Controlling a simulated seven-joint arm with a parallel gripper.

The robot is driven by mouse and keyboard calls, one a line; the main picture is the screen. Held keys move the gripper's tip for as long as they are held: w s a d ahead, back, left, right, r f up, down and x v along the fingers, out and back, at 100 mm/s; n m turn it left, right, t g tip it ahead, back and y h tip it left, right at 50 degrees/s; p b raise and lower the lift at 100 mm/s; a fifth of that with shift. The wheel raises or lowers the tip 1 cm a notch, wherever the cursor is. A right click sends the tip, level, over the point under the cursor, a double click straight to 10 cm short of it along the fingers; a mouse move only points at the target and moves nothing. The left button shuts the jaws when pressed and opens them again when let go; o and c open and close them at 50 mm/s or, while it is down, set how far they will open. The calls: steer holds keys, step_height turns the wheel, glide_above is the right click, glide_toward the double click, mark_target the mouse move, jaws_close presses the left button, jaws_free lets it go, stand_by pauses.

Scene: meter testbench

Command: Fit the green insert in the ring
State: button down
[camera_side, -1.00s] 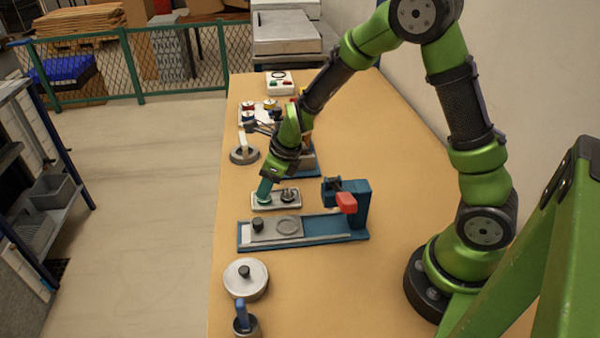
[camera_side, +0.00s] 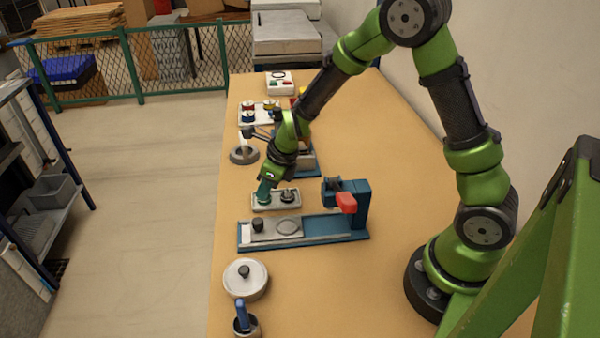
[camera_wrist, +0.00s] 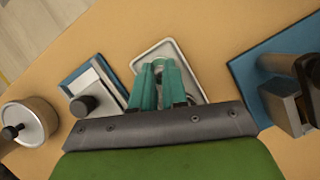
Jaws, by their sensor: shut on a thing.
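My gripper (camera_side: 263,194) has teal fingers and points down at the left end of a small pale tray (camera_side: 293,206). In the wrist view, the fingers (camera_wrist: 159,68) are close together over the same tray (camera_wrist: 144,56). They are shut on a small part, taken as the green insert, which is mostly hidden between the teal tips. A pale round edge shows at the tips; I cannot tell whether it is the ring or part of the insert. A dark round knob-like part (camera_side: 288,195) sits at the tray's right end.
A blue fixture (camera_side: 346,237) with a red-tipped clamp (camera_side: 346,203) and a grey plate (camera_side: 272,237) stands just in front of the tray. A lidded round pot (camera_side: 246,282) is nearer the camera. A grey round base (camera_side: 244,156) stands behind. The bench's right side is clear.

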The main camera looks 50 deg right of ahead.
mark_target(266, 200)
step_height(266, 200, up, 11)
steer(key=shift+s+a+f+n+g+y, duration=0.25)
steer(key=shift+s+a+f+n, duration=0.6)
steer(key=shift+s, duration=0.9)
steer(key=shift+s+a+f+n+g+y, duration=0.15)
steer(key=shift+s+a+f+n+y, duration=0.4)
steer(key=shift+s+n, duration=0.9)
steer(key=shift+s+a+f+n+g+y, duration=0.15)
steer(key=shift+s+a+f+n, duration=0.55)
steer(key=shift+s, duration=1.35)
steer(key=shift+d+f, duration=0.15)
steer(key=shift+f, duration=1.1)
steer(key=shift+s+d+f, duration=0.1)
steer(key=shift+s+f, duration=0.05)
steer(key=shift+f, duration=0.2)
